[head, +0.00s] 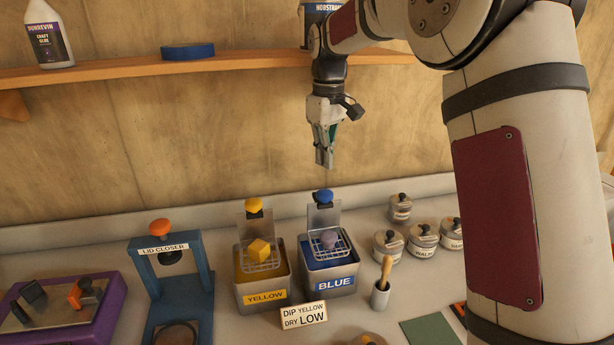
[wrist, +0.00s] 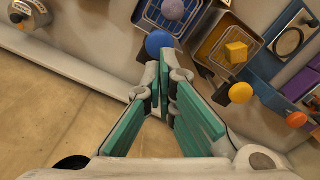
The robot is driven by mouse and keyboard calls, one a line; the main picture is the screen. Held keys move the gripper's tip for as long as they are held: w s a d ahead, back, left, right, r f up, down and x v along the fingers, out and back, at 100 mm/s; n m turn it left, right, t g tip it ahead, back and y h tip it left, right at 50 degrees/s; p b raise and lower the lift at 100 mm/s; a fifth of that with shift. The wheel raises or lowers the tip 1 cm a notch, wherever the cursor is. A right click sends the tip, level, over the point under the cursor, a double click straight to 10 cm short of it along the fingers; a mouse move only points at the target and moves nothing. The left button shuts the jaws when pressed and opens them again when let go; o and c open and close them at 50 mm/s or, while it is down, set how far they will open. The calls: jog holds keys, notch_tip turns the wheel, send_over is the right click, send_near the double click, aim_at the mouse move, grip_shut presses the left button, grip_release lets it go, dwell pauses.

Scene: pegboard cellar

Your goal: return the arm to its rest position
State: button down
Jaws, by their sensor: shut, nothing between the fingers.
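My gripper (head: 325,158) hangs from the raised arm, pointing down, above and behind the blue dip tank (head: 330,281). Its fingers are together and empty. In the wrist view my gripper (wrist: 166,70) shows its teal finger pads meeting at the tips. The blue tank's knob (head: 323,196) is below the fingertips, apart from them. A yellow cube (head: 258,248) sits in the basket of the yellow dip tank (head: 264,297).
The lid closer (head: 167,250) and purple tray (head: 100,325) stand left. Several lidded tins (head: 423,240) and a brush cup (head: 380,294) stand right. A sign (head: 303,315) is in front.

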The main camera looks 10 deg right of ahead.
jog(key=s+r+m+t, duration=0.1)
jog(key=s+r, duration=0.3)
jog(key=s, duration=0.4)
jog(key=s+r+m+t, duration=0.2)
jog(key=s+r, duration=0.2)
jog(key=s, duration=0.4)
jog(key=s+f+m+t, duration=0.1)
jog(key=s+f, duration=0.1)
jog(key=s, duration=0.6)
jog(key=s+f+m+t, duration=0.1)
jog(key=s+f+m, duration=0.1)
jog(key=s, duration=0.7)
jog(key=shift+s+t, duration=0.3)
